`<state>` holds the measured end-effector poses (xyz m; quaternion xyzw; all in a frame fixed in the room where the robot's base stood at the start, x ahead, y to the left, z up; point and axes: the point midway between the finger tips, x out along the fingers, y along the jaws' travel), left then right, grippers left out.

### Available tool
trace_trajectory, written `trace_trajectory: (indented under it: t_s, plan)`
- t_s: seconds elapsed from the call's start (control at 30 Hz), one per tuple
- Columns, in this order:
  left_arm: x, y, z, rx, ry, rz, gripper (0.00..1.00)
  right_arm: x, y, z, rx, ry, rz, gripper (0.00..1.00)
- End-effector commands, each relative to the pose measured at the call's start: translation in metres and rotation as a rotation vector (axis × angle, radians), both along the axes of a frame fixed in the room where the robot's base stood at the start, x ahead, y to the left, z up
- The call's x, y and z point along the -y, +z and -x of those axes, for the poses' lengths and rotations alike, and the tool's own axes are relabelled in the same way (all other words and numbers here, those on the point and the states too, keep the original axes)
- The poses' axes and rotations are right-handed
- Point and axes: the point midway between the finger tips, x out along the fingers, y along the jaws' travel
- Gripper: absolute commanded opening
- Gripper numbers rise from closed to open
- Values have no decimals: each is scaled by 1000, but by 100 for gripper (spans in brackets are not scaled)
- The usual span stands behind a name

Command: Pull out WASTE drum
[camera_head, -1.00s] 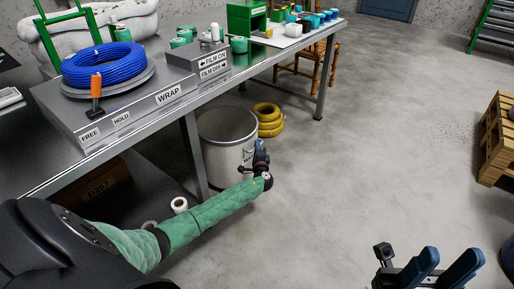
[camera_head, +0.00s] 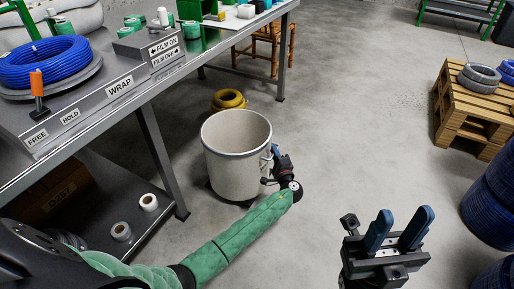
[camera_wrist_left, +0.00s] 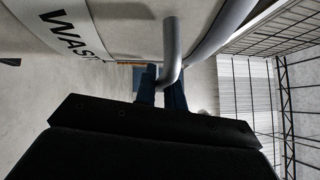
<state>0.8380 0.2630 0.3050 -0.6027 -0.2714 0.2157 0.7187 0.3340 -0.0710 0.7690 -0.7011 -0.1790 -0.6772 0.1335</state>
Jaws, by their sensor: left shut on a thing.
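The WASTE drum (camera_head: 232,160) is a light grey, open-topped cylinder on the floor beside the metal workbench. Its inside looks empty from the head view. In the left wrist view the drum wall (camera_wrist_left: 125,25) fills the top, with part of a "WAST" label (camera_wrist_left: 68,30) and a grey bar handle (camera_wrist_left: 171,45). My left gripper (camera_head: 274,158) is at the drum's right side, shut on the handle; its blue fingers (camera_wrist_left: 161,88) show around the bar in the wrist view. My right gripper (camera_head: 399,230) is open and empty above the floor at lower right.
The workbench (camera_head: 150,85) with a blue cable coil (camera_head: 44,62) stands left of the drum. Yellow coils (camera_head: 228,99) lie behind it. A wooden pallet stack (camera_head: 470,115) and blue cable reels (camera_head: 490,205) stand at right. The floor between is clear.

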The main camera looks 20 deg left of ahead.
Motion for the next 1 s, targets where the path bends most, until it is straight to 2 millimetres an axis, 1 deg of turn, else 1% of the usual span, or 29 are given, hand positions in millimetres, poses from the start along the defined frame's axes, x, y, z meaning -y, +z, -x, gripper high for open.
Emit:
trace_trajectory:
  t_s: [0.03,0.1,0.2,0.3,0.47,0.77,0.8,0.87,0.9,1.0]
  plan:
    - [12,-2,1,-1,0,3,0,0,-3,0,-1,0,2,36]
    - [24,-2,2,-2,-1,1,0,0,-4,0,-3,-1,3,36]
    - [38,-2,3,-2,-1,1,0,0,-6,-1,-10,-3,5,36]
    - [46,-2,4,-1,0,0,0,0,-8,-1,-17,-4,5,36]
    - [52,-1,4,-1,0,0,0,0,-9,-1,-21,-5,5,36]
    - [52,-1,4,-1,0,0,0,0,-9,-1,-19,-5,3,36]
    - [52,-1,4,-1,0,0,13,0,-9,-1,-19,-5,3,36]
    - [52,-1,4,-1,0,0,24,1,-9,-1,-19,-5,3,36]
    - [52,-1,4,-1,0,0,32,1,-9,-1,-19,-5,3,36]
    - [52,-1,4,-1,0,-1,32,1,-9,-1,-19,-6,3,36]
